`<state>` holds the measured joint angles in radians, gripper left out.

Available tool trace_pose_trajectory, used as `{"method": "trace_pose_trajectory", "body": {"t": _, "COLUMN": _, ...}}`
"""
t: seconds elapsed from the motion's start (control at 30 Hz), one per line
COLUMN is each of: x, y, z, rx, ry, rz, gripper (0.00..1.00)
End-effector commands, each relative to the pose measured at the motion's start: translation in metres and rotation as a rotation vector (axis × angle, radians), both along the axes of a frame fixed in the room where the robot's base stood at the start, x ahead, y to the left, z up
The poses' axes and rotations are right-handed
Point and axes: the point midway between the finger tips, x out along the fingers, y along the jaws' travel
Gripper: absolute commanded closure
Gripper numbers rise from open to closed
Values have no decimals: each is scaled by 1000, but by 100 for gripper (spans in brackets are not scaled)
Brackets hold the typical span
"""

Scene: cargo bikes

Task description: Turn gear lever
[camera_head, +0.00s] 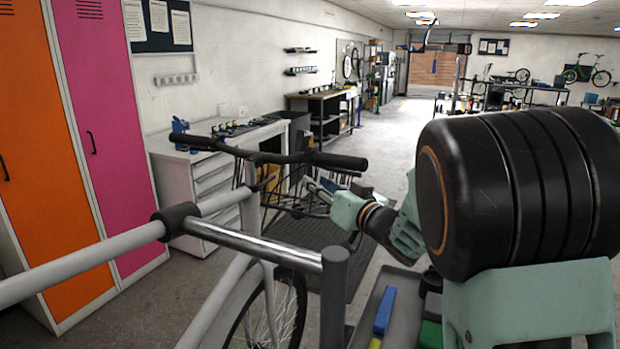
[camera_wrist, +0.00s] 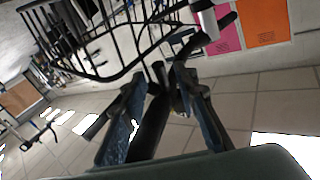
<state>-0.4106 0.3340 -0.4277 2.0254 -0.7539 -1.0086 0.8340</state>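The bike handlebar (camera_head: 263,157) crosses the middle of the head view, with a black grip (camera_head: 338,161) at its right end and another (camera_head: 193,142) at its left. I cannot make out the gear lever clearly in either view. My gripper (camera_head: 314,187) is just below and in front of the right grip. In the wrist view my gripper (camera_wrist: 160,76) has its two fingers apart, with a dark bar-like part (camera_wrist: 151,125), probably the handlebar grip, showing between them. Gaps show on both sides of it; contact cannot be told.
A black wire basket (camera_wrist: 105,65) is close to the fingers in the wrist view. A grey bike frame tube (camera_head: 80,264) and a shiny crossbar (camera_head: 250,243) lie in front. Orange (camera_head: 35,150) and pink (camera_head: 105,120) lockers and a white drawer cabinet (camera_head: 212,175) stand at left.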

Motion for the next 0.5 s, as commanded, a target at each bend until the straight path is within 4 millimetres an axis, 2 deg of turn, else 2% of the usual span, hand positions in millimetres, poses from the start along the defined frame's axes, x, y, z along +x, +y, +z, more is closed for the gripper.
{"method": "trace_pose_trajectory", "body": {"t": 0.2, "x": 26, "y": 19, "z": 0, "rx": -1, "ry": 0, "rz": 1, "gripper": 73}}
{"method": "trace_pose_trajectory", "body": {"t": 0.5, "x": 35, "y": 25, "z": 0, "rx": 0, "ry": -1, "rz": -1, "gripper": 73}}
